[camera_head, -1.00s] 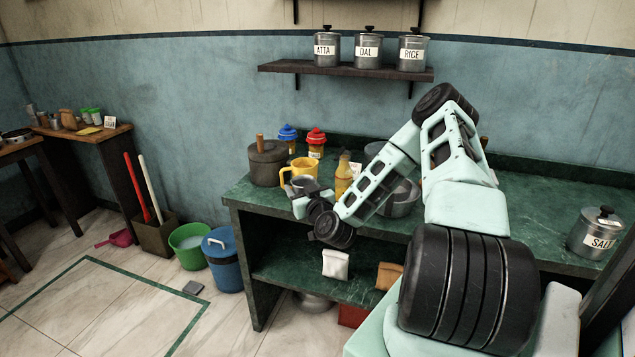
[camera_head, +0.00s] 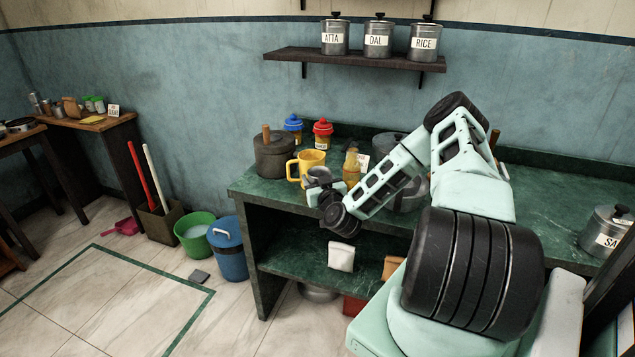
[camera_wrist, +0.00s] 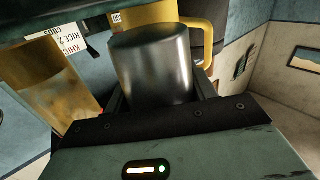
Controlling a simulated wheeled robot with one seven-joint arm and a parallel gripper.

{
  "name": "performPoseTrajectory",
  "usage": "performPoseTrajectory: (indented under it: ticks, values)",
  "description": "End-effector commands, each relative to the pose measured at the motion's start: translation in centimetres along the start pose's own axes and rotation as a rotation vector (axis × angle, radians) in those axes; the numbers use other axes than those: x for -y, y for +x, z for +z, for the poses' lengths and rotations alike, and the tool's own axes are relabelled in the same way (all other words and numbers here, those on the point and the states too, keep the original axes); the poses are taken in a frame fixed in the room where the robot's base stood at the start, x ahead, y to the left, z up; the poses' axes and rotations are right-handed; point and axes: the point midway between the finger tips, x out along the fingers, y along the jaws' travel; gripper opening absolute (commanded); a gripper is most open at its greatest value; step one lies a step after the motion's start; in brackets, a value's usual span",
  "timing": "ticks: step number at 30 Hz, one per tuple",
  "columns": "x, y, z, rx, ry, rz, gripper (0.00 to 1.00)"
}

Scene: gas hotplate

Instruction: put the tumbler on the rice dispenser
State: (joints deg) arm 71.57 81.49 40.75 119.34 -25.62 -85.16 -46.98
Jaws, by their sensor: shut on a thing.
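The tumbler, a plain grey metal cup (camera_wrist: 152,65), stands between my gripper's fingers (camera_wrist: 160,92) in the wrist view, and the jaws are shut on it. In the head view my gripper (camera_head: 320,183) is at the counter's front left edge, in front of the yellow mug (camera_head: 312,160); the tumbler is small and hard to make out there. A grey canister labelled RICE (camera_head: 424,43) stands at the right end of the wall shelf. I cannot tell whether it is the rice dispenser.
The green counter (camera_head: 560,200) holds a dark lidded pot (camera_head: 273,155), blue-capped (camera_head: 293,127) and red-capped (camera_head: 323,130) jars, an amber bottle (camera_head: 351,165) and a SALT canister (camera_head: 606,232). A blue bucket (camera_head: 228,250) and green bucket (camera_head: 194,235) stand on the floor.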

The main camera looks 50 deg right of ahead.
Motion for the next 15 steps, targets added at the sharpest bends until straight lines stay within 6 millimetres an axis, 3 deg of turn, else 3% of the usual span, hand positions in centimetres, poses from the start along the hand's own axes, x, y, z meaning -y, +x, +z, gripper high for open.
performPoseTrajectory:
  ticks: [3,15]
  values:
    - [0.1,0.0,1.1,0.0,0.0,0.001,0.33]
    - [0.1,0.0,1.7,-0.001,-0.002,-0.001,0.33]
